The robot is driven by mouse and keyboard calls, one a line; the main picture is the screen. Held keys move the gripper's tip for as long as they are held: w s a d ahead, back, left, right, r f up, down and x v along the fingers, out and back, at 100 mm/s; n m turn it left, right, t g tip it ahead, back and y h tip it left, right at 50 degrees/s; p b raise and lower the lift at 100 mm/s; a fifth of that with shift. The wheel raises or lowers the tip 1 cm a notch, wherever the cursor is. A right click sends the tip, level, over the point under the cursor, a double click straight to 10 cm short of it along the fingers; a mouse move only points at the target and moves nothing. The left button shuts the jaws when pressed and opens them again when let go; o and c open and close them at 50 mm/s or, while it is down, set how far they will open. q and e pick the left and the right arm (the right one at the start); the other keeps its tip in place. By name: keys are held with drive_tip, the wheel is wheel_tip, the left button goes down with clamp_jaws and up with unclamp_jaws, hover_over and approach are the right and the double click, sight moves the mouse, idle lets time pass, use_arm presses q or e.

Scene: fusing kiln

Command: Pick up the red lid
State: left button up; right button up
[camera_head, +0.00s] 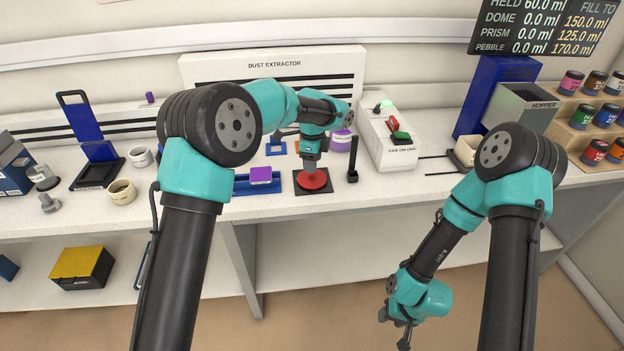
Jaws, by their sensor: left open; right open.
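The red lid (316,182) is a flat round disc lying on a dark square pad (300,192) on the white bench. My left gripper (310,167) points down right over the lid, at or just above its middle. Its jaws are open; they are small here, and I cannot tell whether they touch the lid. Part of the lid is hidden behind the gripper. My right gripper (402,335) hangs low in front of the bench, open and empty, well away from the lid.
A blue tray with a purple block (261,175) lies left of the pad. A black upright post (353,160) stands close on the right. The switch box (388,140) is further right. A purple jar (341,140) stands behind. The bench front is clear.

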use_arm(q)
drive_tip(key=f, duration=0.5)
drive_tip(key=shift+w+a, duration=0.1)
drive_tip(key=shift+w, duration=0.1)
clamp_jaws()
idle(0.6)
drive_tip(key=shift+r, duration=0.1)
drive_tip(key=shift+r, duration=1.45)
drive_tip(key=shift+s+r, duration=0.2)
drive_tip(key=shift+r, duration=0.05)
drive_tip(key=s+r, duration=0.1)
drive_tip(key=s, duration=1.4)
drive_tip(key=shift+s+r, duration=0.2)
drive_tip(key=shift+s, duration=0.15)
drive_tip(key=shift+w, duration=0.15)
